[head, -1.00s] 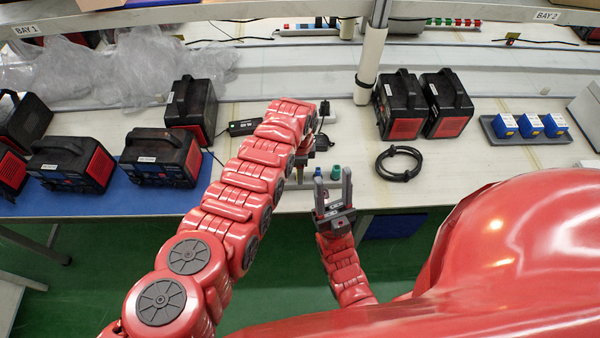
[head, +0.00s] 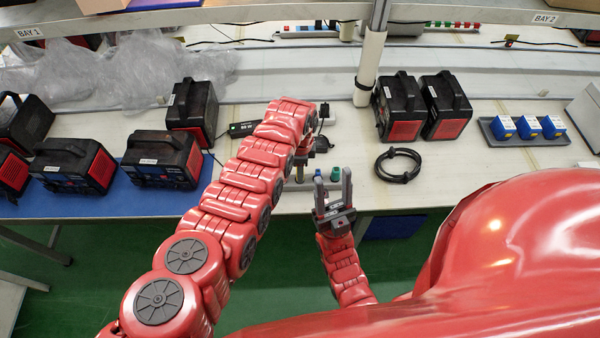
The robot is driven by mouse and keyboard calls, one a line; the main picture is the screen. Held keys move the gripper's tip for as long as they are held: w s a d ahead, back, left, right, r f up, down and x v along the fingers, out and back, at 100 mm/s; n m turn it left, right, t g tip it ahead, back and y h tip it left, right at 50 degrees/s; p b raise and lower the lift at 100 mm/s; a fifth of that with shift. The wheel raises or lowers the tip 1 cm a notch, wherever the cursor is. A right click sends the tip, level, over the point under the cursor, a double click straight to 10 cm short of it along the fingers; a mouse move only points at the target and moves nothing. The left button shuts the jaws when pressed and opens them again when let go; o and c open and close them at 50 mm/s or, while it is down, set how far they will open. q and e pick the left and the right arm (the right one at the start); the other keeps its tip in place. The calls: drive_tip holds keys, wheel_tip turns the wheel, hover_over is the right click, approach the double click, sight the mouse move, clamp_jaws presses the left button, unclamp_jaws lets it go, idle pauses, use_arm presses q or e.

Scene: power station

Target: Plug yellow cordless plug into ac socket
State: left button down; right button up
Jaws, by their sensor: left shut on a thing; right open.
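My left gripper (head: 318,146) is over the bench's front middle, mostly hidden by my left forearm. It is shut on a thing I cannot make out. No yellow plug shows clearly. A white block (head: 328,117) with a dark piece on it is just beyond this gripper; I cannot tell if it is the ac socket. My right gripper (head: 333,190) is open and empty at the bench's front edge, fingers pointing away from me. A small green piece (head: 335,173) and a dark blue-green one (head: 317,173) are close to its fingertips.
A black cable coil (head: 398,164) lies to the right. Black-and-red power units (head: 446,103) stand behind it and on the left. A tray (head: 490,136) of blue-and-white blocks is at far right. A black adapter (head: 242,128) lies behind my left arm. A post (head: 369,68) rises behind.

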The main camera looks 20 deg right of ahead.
use_arm(q)
drive_tip(key=shift+r+p, duration=1.95)
drive_tip(key=shift+r, duration=0.45)
